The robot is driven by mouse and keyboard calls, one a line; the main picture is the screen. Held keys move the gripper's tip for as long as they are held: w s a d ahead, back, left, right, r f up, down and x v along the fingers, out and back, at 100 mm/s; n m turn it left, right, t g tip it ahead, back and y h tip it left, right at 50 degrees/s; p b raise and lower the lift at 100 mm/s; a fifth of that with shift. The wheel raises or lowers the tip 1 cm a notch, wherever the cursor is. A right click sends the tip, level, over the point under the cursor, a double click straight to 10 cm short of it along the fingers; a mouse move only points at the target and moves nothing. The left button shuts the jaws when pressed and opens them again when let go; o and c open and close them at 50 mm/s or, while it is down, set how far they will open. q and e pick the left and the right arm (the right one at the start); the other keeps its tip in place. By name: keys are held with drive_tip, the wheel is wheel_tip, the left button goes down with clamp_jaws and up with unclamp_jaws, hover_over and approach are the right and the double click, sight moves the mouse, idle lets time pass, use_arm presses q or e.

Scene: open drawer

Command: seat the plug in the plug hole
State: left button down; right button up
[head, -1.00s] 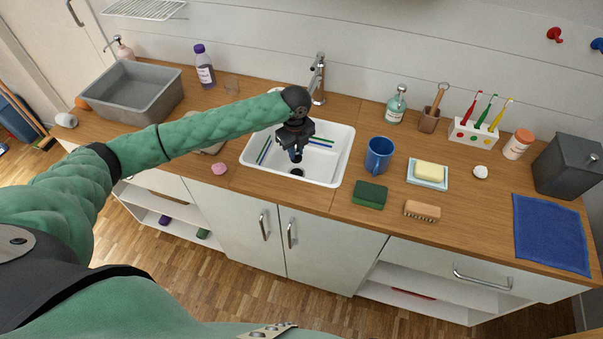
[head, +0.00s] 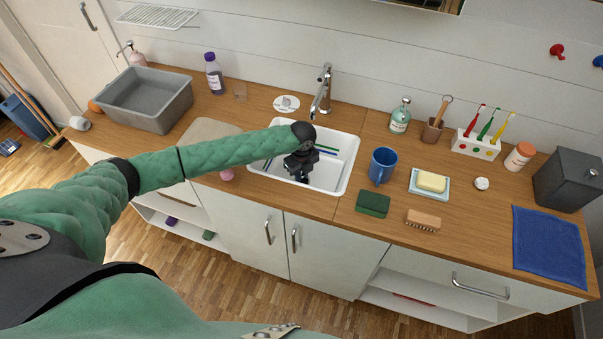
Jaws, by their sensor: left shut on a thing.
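The white sink (head: 344,177) is set in the wooden counter under the tap. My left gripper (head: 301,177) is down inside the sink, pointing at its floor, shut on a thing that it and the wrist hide. I cannot see the plug or the plug hole clearly, so I cannot tell how they sit to each other. My right gripper is not in view.
The tap (head: 323,90) stands behind the sink. A blue mug (head: 382,165) and a green sponge (head: 373,203) are close to its right. Blue and green sticks lie in the sink. A grey tub (head: 146,99) stands at the left.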

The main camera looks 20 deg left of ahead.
sight(302, 174)
use_arm(q)
drive_tip(key=shift+f, duration=0.15)
drive_tip(key=c, duration=1.4)
unclamp_jaws()
drive_tip(key=shift+c, duration=0.2)
drive_tip(key=shift+o, duration=0.5)
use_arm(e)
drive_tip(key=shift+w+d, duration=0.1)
